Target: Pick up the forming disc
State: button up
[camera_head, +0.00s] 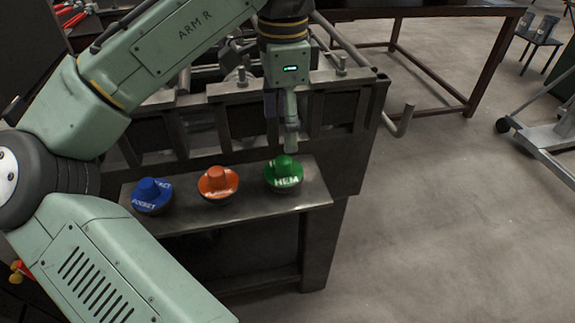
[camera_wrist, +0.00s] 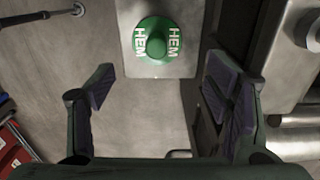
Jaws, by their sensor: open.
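Three forming discs with raised knobs stand in a row on a narrow metal shelf (camera_head: 240,212). The blue disc (camera_head: 152,196) is at the left, the orange disc (camera_head: 218,182) in the middle and the green disc (camera_head: 283,175), marked HEM, at the right. My gripper (camera_head: 290,148) is just above and behind the green disc in the head view. In the wrist view my gripper (camera_wrist: 158,95) is open and empty, its fingers wide apart. The green disc (camera_wrist: 157,41) lies ahead of the fingertips, apart from them.
The dark metal frame of a machine (camera_head: 340,130) rises right behind the shelf, close to my gripper. A bent handle (camera_head: 400,122) sticks out at its right. The floor (camera_head: 450,220) to the right is clear. A dark table (camera_head: 420,12) stands at the back.

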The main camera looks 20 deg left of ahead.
aim_at(283, 160)
jog(key=f, duration=0.9)
jog(key=shift+s+p, duration=0.3)
jog(key=shift+c, duration=0.2)
jog(key=shift+r, duration=0.1)
jog(key=c, duration=1.3)
